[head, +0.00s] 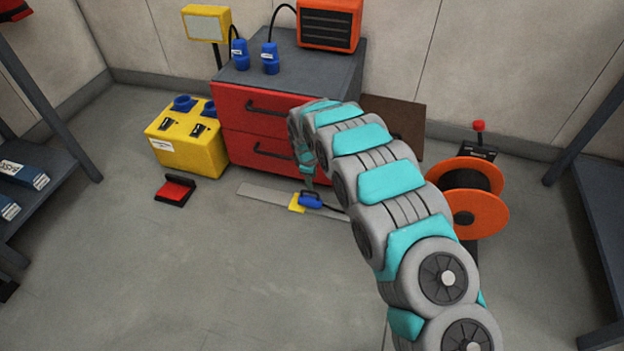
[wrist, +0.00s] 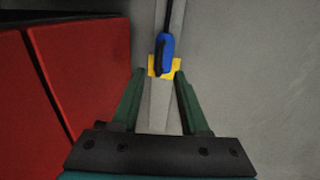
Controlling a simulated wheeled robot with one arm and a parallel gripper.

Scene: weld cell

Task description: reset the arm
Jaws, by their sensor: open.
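My arm reaches out from the lower right of the head view toward the red drawer cabinet (head: 270,125). In the wrist view my gripper (wrist: 160,80) is open, its two green fingers apart with nothing held between them. Past the fingertips a blue plug (wrist: 166,53) with a dark cable lies over a yellow piece (wrist: 154,67) on a grey strip (wrist: 158,110) on the floor. In the head view the blue plug (head: 311,200) and grey strip (head: 262,194) lie in front of the cabinet. The gripper's fingers are hard to make out there.
A yellow power box (head: 187,145) stands left of the cabinet, with a red-and-black object (head: 175,190) before it. An orange cable reel (head: 478,218) stands to the right of my arm. Shelves flank both sides. The floor at front left is clear.

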